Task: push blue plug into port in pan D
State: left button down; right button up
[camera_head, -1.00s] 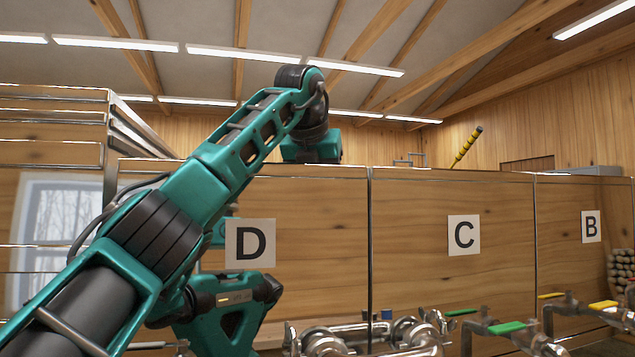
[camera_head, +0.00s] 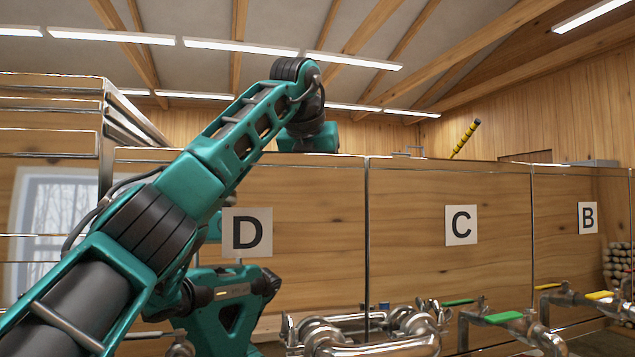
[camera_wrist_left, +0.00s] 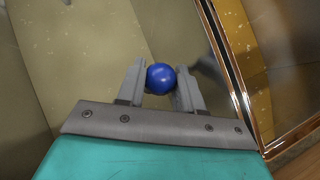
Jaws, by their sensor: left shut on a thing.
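Pan D (camera_head: 315,225) is the wood-reflecting metal wall with the D label in the head view. My left arm reaches up and over its top edge, and its gripper is hidden behind the wall there. In the left wrist view my left gripper (camera_wrist_left: 160,77) is shut on the blue plug (camera_wrist_left: 161,79), whose round blue end shows between the grey fingers. Pale inner pan surfaces lie beyond it. A dark grey shape (camera_wrist_left: 205,66) shows just right of the plug; I cannot tell if it is the port or a shadow. My right gripper is not in view.
A shiny metal wall edge (camera_wrist_left: 228,65) runs close along the right in the left wrist view. In the head view, pans C (camera_head: 450,275) and B (camera_head: 580,265) stand to the right. Pipes (camera_head: 370,335) and green-handled valves (camera_head: 503,317) stick out in front.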

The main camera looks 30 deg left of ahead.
pick_arm(q)
jog(key=shift+w+d+f, duration=0.1)
jog(key=shift+f, duration=0.6)
jog(key=c, duration=0.7)
grip_release()
jog(key=shift+o, duration=0.2)
jog(key=p+v, duration=0.1)
jog(key=v, duration=1.3)
jog(key=shift+w+a+r, duration=0.15)
jog(key=shift+a+r, duration=0.1)
jog(key=shift+r, duration=0.05)
